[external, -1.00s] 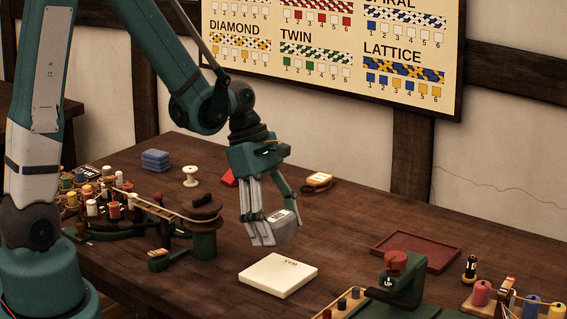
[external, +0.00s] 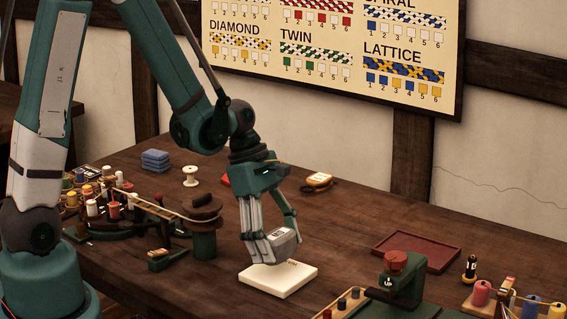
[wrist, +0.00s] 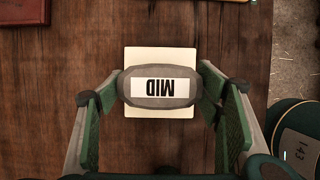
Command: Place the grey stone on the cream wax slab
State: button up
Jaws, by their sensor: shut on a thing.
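The grey stone (external: 285,243) is held between the fingers of my gripper (external: 272,245), which is shut on it. In the wrist view the stone (wrist: 160,88) carries a white label reading MID, upside down, with a finger at each end. The cream wax slab (external: 277,281) lies flat on the table below the stone. In the wrist view the slab (wrist: 161,55) shows behind the stone, which overlaps it near the middle. The stone appears just above or at the slab's far part; I cannot tell whether they touch.
A dark red tray (external: 416,251) and a green stand with a red knob (external: 397,275) are to the right. A white spool (external: 190,176) and blue stack (external: 155,160) stand behind.

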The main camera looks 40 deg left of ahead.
jog(key=shift+f+b, duration=0.3)
jog(key=shift+f, duration=1.45)
jog(key=shift+f, duration=0.15)
jog(key=o, duration=1.3)
jog(key=shift+c, duration=0.2)
jog(key=p+v, duration=0.2)
jog(key=v, duration=1)
